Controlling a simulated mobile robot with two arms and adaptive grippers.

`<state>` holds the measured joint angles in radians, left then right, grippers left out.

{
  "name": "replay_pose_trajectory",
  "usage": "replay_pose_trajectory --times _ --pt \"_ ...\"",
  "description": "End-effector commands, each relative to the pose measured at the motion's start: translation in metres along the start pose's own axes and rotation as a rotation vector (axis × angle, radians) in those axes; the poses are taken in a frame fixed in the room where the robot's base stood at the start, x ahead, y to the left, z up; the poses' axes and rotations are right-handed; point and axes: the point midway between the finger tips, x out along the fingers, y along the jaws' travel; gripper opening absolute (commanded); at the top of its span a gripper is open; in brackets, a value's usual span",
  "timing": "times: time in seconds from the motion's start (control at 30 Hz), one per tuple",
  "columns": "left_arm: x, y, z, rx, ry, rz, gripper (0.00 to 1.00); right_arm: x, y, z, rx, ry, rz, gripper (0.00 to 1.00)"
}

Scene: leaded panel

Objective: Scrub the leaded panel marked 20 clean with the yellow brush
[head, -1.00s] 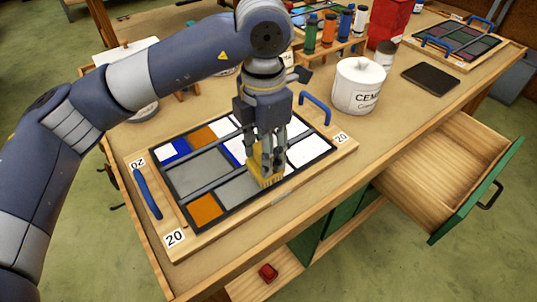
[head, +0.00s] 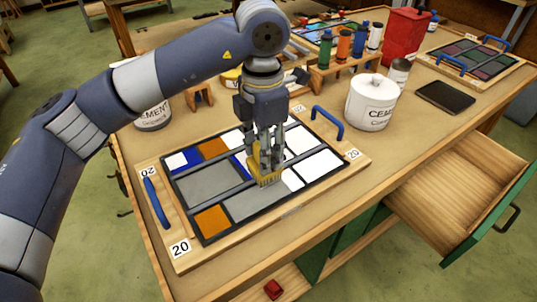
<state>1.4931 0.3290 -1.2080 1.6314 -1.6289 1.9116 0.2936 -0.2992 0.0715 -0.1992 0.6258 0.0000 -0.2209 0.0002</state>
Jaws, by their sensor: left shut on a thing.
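The leaded panel (head: 208,183) marked 20 lies flat on a wooden board (head: 200,257) with blue handles and 20 labels. Its panes are white, blue and orange on the back, left and right; a large left pane and the front middle pane look grey. My left gripper (head: 265,160) points down over the panel's right-of-centre part, shut on the yellow brush (head: 265,178). The brush's bristles are at the panel's surface, by the grey front pane and a white pane; exact contact cannot be told. The gripper hides some panes. My right gripper is out of view.
A white cement tub (head: 371,103) stands behind the board's right end. A dark tablet (head: 446,97), a bottle rack (head: 345,72), a red can (head: 404,38) and another panel (head: 470,60) are farther back. An open drawer (head: 465,190) juts out front right.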

Motion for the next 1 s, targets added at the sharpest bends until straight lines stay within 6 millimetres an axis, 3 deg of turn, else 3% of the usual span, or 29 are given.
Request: replay_pose_trajectory --times 0.37,0.73,1.0 --pt "0.001 0.003 0.000 -0.001 0.001 0.001 0.21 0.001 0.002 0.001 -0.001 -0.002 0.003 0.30" --pt "0.001 0.029 -0.002 -0.002 0.001 0.001 0.21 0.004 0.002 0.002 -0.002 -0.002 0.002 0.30" --pt "0.001 0.032 -0.002 0.000 0.001 0.001 0.21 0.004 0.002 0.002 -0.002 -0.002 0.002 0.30"
